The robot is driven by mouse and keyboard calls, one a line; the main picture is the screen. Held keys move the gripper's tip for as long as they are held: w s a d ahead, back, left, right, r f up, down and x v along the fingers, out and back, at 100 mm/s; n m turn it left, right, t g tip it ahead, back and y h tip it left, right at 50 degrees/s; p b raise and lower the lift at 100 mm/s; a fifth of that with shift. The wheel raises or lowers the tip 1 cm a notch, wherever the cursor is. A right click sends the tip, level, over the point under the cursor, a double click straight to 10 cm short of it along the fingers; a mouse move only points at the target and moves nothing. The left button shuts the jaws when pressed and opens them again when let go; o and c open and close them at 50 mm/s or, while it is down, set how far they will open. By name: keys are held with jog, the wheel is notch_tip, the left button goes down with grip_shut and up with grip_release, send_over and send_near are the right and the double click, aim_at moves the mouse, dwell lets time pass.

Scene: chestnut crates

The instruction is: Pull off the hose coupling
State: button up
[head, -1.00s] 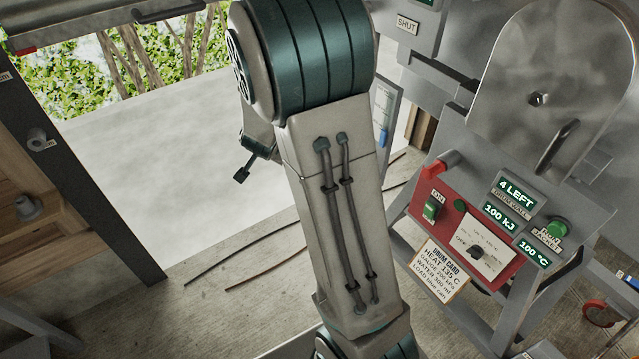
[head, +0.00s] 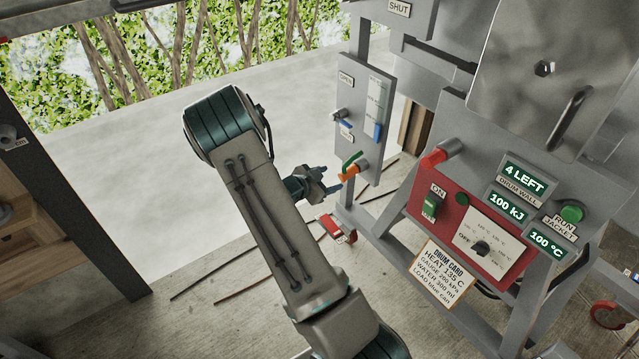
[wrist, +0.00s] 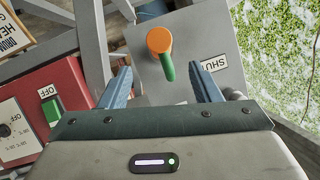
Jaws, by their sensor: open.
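An orange fitting with a green lever, which looks like the hose coupling (head: 348,173), sticks out low on the grey gauge panel (head: 372,92). It also shows in the wrist view (wrist: 159,41), its green lever pointing down between my fingers. My gripper (head: 333,178) is open just left of the fitting and faces it. In the wrist view my two blue fingers (wrist: 163,74) stand apart on either side of the lever, with a gap on both sides.
A blue-handled valve (head: 342,116) sits above the fitting. The red control box (head: 462,235) and drum card (head: 443,273) are to the right. A red object (head: 339,230) is low near the panel's foot. Open pale ground (head: 130,190) lies left of my arm.

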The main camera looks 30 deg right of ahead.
aim_at(340, 178)
jog(key=b+x, duration=0.1)
jog(key=x, duration=0.9)
grip_shut()
jog(key=shift+a, duration=0.6)
dwell(0.3)
jog(key=c, duration=0.8)
grip_release()
grip_shut()
jog(key=shift+s+a, duration=0.1)
jog(key=shift+a, duration=1.55)
